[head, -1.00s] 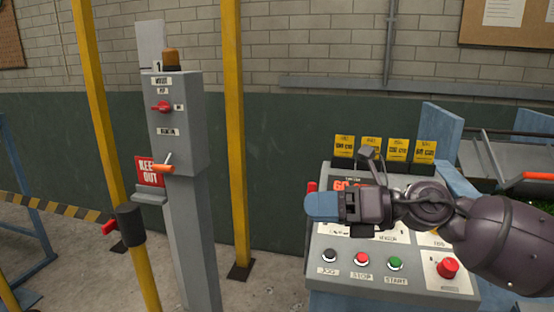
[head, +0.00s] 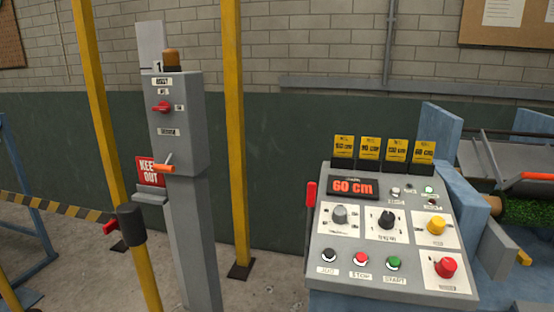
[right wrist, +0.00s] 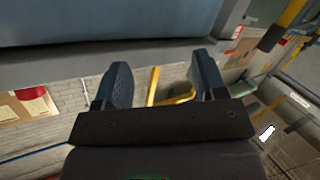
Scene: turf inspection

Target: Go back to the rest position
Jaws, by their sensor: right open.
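My right gripper (right wrist: 160,85) shows in the right wrist view, open, with its two dark fingers apart and nothing between them. It is out of the head view. My left gripper is in neither view. The control panel (head: 320,262) stands uncovered at the right of the head view. Its display (head: 352,188) reads 60 cm. Below are a grey knob (head: 339,214), a black knob (head: 386,219), a yellow button (head: 436,225), a red mushroom button (head: 446,267), and black, red and green buttons in the front row.
A grey post (head: 190,230) with a red switch (head: 161,107), orange-handled lever (head: 160,168) and amber lamp (head: 171,59) stands left of centre. Yellow poles (head: 239,140) flank it. Several yellow cards (head: 398,150) stand behind the panel. Turf (head: 522,212) lies on the machine at right.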

